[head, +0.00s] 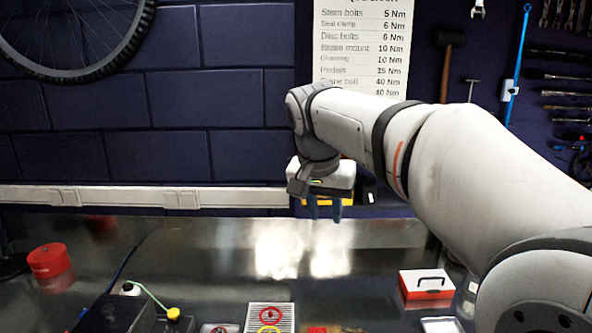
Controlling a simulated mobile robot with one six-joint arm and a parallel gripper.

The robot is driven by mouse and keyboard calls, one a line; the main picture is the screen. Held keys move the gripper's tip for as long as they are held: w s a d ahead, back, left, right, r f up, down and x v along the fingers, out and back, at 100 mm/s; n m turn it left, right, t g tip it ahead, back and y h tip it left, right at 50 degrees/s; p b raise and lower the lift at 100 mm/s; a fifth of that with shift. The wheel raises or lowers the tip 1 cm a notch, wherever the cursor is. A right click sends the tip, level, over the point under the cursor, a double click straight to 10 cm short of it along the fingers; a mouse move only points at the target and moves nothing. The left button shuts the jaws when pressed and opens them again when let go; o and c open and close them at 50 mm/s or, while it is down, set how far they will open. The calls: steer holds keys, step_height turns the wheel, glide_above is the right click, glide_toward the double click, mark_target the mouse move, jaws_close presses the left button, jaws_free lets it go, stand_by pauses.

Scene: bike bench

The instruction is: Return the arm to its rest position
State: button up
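My arm reaches in from the right of the head view. My gripper (324,210) points down above the back part of the bench. Its two dark blue fingers are apart, and I see nothing between their tips. A yellow item shows behind the gripper and is mostly hidden by it, so I cannot tell what it is.
The shiny metal bench (210,265) is clear in the middle. A red round container (50,261) stands at left. A red and white box (427,284) lies at right. A black box (116,314) and a grey panel with round symbols (269,317) are at the front. Tools hang behind.

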steer(key=s+d+f+n, duration=0.2)
steer(key=s+d+f, duration=0.3)
steer(key=s+f, duration=0.4)
steer(key=s+d+f+n+y+b, duration=0.1)
steer(key=s+d+f, duration=0.3)
steer(key=s+f, duration=0.6)
steer(key=shift+s+d+f+n+y+b, duration=0.2)
steer(key=shift+s+d+n+y+b, duration=0.25)
steer(key=shift+s, duration=0.3)
